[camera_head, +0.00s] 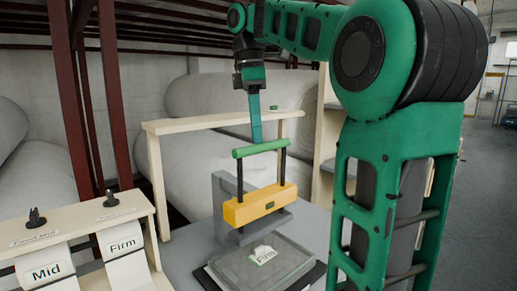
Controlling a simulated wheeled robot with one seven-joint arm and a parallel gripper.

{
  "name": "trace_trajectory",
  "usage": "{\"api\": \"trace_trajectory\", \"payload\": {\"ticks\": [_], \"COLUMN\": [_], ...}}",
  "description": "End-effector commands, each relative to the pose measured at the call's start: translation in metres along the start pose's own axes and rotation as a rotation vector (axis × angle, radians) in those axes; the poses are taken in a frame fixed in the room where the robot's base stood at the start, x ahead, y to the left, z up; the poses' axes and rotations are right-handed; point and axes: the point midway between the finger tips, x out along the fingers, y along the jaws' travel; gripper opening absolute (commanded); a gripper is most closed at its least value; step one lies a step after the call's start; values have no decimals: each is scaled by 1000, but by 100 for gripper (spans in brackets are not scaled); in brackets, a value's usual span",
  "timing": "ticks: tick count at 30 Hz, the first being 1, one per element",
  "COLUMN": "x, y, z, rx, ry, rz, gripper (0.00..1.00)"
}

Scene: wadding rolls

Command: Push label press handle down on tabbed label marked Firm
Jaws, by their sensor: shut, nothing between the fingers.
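The label press stands on the grey table, with a green crossbar handle (260,148) on two dark rods above a yellow block (260,206). The block is raised above a grey plate (285,272). A label marked Firm (263,255) lies on the plate, with a pale lump at its upper edge. The block is apart from the label. My gripper (256,138) is shut and empty, pointing down. Its tip is at the handle's middle from this view; I cannot tell whether it touches.
A cream rack (80,236) at left holds hanging strips marked Mid (45,272) and Firm (123,244), with dark knobs on top. A cream frame (155,190) stands behind the press. Large pale wadding rolls (195,100) lie behind. My green arm fills the right side.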

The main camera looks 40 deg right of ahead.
Motion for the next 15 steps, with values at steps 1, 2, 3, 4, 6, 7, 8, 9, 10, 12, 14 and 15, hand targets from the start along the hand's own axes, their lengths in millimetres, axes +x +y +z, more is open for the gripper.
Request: {"api": "trace_trajectory", "payload": {"ticks": [1, 2, 3, 4, 6, 7, 8, 9, 10, 12, 14, 15], "x": [-2, -4, -6, -7, -9, -9, -9, -9, -9, -9, -10, -10], "y": [0, 0, 0, 0, 0, 0, 0, 0, 0, 0, 0, 0], "z": [-8, -11, -16, -19, -22, -22, -22, -22, -22, -22, -22, -22], "rx": [-5, -5, -6, -5, -3, -2, -2, -1, -1, -2, -2, -2], "ry": [0, 0, 0, 0, 1, 0, 0, 0, 0, 0, 0, 0], "rz": [0, 0, 0, 1, 0, 0, 0, 0, 0, 0, 0, 0], "gripper": [0, 0, 0, 0, 0, 0, 0, 0, 0, 0, 0, 0]}}
